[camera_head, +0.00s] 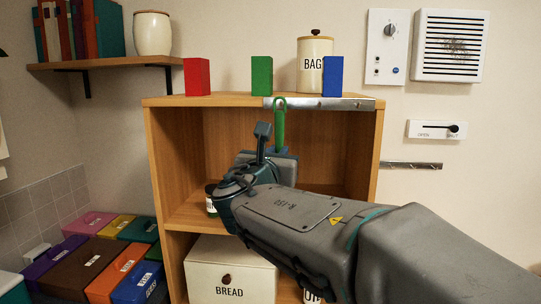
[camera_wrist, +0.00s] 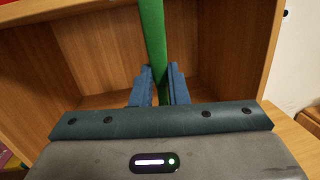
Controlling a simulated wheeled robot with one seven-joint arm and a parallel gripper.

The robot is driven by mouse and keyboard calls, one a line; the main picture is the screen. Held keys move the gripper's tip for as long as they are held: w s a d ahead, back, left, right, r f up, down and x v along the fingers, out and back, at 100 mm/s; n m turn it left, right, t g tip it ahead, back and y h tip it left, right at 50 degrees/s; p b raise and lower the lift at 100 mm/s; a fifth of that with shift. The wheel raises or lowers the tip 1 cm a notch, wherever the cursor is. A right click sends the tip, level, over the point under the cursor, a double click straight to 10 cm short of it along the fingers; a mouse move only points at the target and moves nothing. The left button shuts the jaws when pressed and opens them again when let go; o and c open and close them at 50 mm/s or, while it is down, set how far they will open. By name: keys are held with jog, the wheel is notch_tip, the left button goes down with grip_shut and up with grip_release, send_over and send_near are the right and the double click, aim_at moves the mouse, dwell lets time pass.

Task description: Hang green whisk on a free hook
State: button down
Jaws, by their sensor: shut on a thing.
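The green whisk (camera_head: 280,128) is upright in my gripper (camera_head: 279,152), in front of the wooden shelf unit. The loop at its top overlaps the left part of the metal hook rail (camera_head: 350,104) on the shelf's top front edge. I cannot tell whether the loop is around a hook or only in front of it. In the wrist view the green handle (camera_wrist: 153,40) rises between the two blue fingers of my gripper (camera_wrist: 158,82), which are shut on it. The whisk's lower part is hidden by my gripper and arm.
A second hook rail (camera_head: 412,165) is on the wall at right. Red (camera_head: 197,77), green (camera_head: 262,76) and blue (camera_head: 332,76) blocks and a canister (camera_head: 314,52) stand on the shelf unit (camera_head: 160,150). A bread box (camera_head: 229,268) and a dark jar (camera_head: 211,200) stand inside.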

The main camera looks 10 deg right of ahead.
jog(key=shift+a+f+p+x, duration=0.15)
jog(key=shift+x, duration=1)
jog(key=shift+a+f+p+x, duration=0.15)
jog(key=shift+x, duration=1.05)
jog(key=shift+w+d+f+b, duration=0.15)
jog(key=shift+w+f+b, duration=0.5)
jog(key=shift+b, duration=0.2)
